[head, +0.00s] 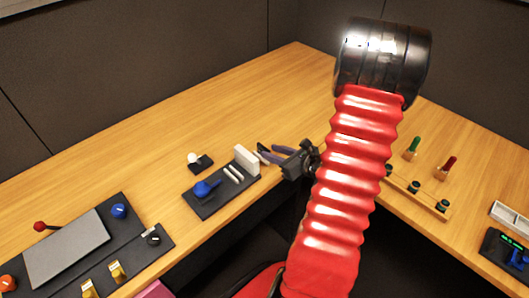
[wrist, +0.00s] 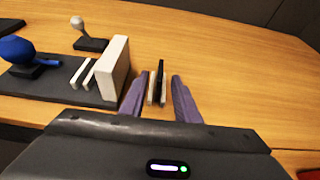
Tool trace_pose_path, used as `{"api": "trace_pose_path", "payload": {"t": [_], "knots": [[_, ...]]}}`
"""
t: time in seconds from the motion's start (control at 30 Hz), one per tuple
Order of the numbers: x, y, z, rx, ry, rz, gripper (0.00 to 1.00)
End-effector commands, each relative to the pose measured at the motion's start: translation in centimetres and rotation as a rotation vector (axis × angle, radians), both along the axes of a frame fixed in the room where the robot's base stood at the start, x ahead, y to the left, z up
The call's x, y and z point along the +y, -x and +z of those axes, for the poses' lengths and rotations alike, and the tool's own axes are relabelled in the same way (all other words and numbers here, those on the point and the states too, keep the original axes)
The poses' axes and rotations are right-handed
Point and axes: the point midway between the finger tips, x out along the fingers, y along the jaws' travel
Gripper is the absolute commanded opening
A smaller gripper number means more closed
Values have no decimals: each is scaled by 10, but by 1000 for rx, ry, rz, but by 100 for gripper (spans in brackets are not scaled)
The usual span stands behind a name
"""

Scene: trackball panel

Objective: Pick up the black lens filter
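The black lens filter (wrist: 160,77) shows in the wrist view as a thin dark upright piece with narrow pale strips along both sides. My gripper (wrist: 157,85) has its two purple fingers spread, one on each side of it. A gap shows between the right finger and the strips; contact on the left is hard to tell. In the head view my gripper (head: 263,153) is at the right end of the small dark panel (head: 218,202), and the filter is too small to make out there. The filter's lower part is hidden.
On the small panel are a blue ball (head: 203,188), thin white slats and a thick white block (head: 246,160), close beside my left finger. A white-knobbed joystick (head: 198,162) stands behind. A larger console (head: 67,246) lies left. The table behind is clear.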

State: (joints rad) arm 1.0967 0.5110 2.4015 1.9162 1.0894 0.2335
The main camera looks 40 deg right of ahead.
Motion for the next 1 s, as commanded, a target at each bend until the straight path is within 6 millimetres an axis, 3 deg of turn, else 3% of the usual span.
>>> {"api": "trace_pose_path", "payload": {"t": [0.37,0.8,1.0], "knots": [[0,-3,-1,0,0,0,29],[1,-47,-16,0,0,0,29],[1,-49,-17,0,0,-1,29]]}}
